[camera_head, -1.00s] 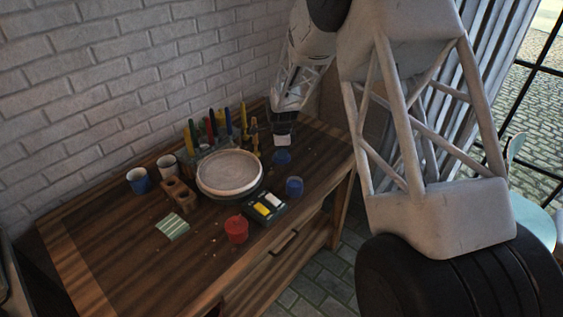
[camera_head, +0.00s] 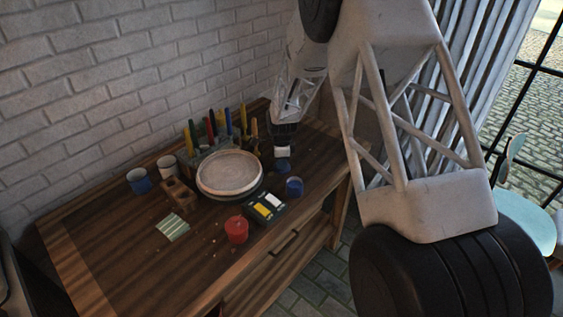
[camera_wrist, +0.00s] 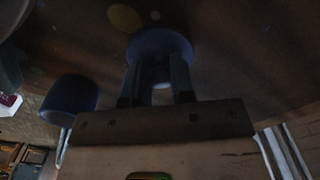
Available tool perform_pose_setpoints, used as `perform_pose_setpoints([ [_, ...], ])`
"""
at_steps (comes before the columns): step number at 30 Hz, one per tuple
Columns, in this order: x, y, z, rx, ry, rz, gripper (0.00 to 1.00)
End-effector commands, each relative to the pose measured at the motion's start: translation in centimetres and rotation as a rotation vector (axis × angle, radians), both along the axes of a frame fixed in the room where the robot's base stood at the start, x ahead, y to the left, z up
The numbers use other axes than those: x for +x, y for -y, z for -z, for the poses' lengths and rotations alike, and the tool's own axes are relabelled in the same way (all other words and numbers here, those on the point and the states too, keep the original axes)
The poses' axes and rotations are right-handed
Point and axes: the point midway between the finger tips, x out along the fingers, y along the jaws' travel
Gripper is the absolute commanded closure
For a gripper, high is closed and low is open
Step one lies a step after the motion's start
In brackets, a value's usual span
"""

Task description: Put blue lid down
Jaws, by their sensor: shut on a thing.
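The blue lid (camera_head: 283,168) is at the right part of the wooden table, just behind the blue pot (camera_head: 294,187). My gripper (camera_head: 283,159) points down from above and is shut on the lid. In the wrist view the lid (camera_wrist: 160,40) shows as a dark blue disc at the tips of the two fingers (camera_wrist: 158,75), close to the table surface. I cannot tell whether it touches the table. The blue pot (camera_wrist: 70,98) stands to the left in that view, apart from the lid.
A round plate on a turntable (camera_head: 230,175) stands left of the lid, with brushes and tools (camera_head: 225,125) behind it. A paint box (camera_head: 265,207) and a red pot (camera_head: 236,229) are nearer the front. The table's right edge is close to the lid.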

Motion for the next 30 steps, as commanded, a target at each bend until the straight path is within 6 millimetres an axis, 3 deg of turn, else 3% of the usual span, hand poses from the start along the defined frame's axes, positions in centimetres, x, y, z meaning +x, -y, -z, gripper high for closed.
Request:
perform_pose_setpoints([
  [11,0.02,0.0,0.26,0.0,0.0,0.0,1.0],
  [12,0.02,-0.01,0.25,0.0,0.0,0.0,0.72],
  [16,0.02,0.0,0.25,0.0,0.0,0.0,0.53],
  [30,0.04,0.0,-0.33,0.0,0.001,0.0,0.52],
])
